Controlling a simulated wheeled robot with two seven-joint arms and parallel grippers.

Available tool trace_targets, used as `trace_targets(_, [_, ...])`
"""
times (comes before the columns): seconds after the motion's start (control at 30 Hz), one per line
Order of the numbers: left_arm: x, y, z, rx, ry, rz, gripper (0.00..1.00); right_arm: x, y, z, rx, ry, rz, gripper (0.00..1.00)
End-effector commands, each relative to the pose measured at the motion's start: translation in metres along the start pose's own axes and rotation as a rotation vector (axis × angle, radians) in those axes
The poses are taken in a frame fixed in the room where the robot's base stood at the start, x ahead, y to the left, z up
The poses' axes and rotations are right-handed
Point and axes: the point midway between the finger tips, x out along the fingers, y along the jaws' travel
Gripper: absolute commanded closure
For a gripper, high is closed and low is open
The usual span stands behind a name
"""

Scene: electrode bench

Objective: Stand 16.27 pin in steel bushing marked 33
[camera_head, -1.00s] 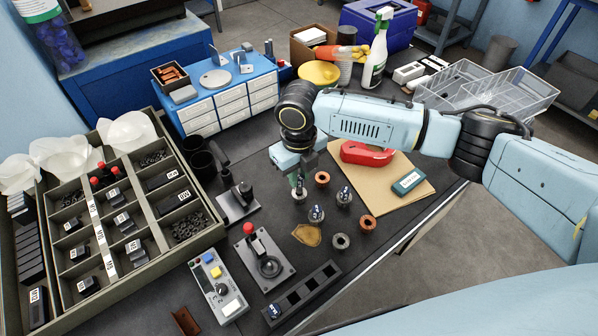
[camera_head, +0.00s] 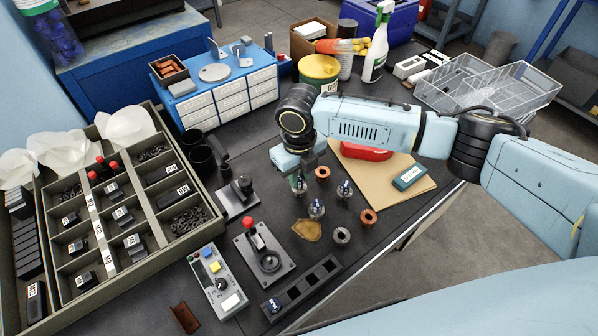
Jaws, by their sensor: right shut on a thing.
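My right gripper (camera_head: 298,174) points down over the bench. It is shut on a small dark pin (camera_head: 300,187), low at a steel bushing; the jaws and arm hide much of it, and I cannot tell whether the pin is inside. Steel bushings with labelled pins stand close by: one (camera_head: 316,209) in front and one (camera_head: 344,190) to the right. An empty-looking grey steel bushing (camera_head: 341,236) stands nearer the front. Copper-coloured bushings (camera_head: 322,172) (camera_head: 368,217) stand among them. The bushing marks and pin numbers are too small to read. My left gripper is not in view.
A long black slotted block (camera_head: 302,290) lies in front, beside a black lever press (camera_head: 265,255) and a control box (camera_head: 217,281). The divided tray (camera_head: 215,232) fills the left.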

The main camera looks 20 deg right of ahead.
Motion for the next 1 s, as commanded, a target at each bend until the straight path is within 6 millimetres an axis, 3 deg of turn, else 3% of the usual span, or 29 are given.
trace_targets(0.2, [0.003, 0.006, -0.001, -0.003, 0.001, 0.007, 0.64, 0.006, 0.000, 0.000, 0.000, 0.000, 0.000, 1.00])
trace_targets(0.63, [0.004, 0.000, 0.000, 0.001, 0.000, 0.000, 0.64, 0.010, 0.000, 0.000, -0.001, -0.001, 0.001, 1.00])
trace_targets(0.67, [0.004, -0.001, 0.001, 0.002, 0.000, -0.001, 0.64, 0.010, 0.000, 0.000, -0.001, -0.001, 0.001, 0.80])
trace_targets(0.8, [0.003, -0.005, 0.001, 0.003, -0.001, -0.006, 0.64, 0.010, 0.000, 0.000, -0.001, -0.001, 0.001, 0.62])
trace_targets(0.87, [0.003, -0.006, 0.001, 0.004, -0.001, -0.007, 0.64, 0.010, 0.000, 0.000, -0.001, -0.001, 0.000, 0.56])
trace_targets(1.0, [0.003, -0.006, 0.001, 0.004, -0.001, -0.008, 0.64, 0.010, 0.000, 0.000, -0.001, -0.001, 0.000, 0.56])
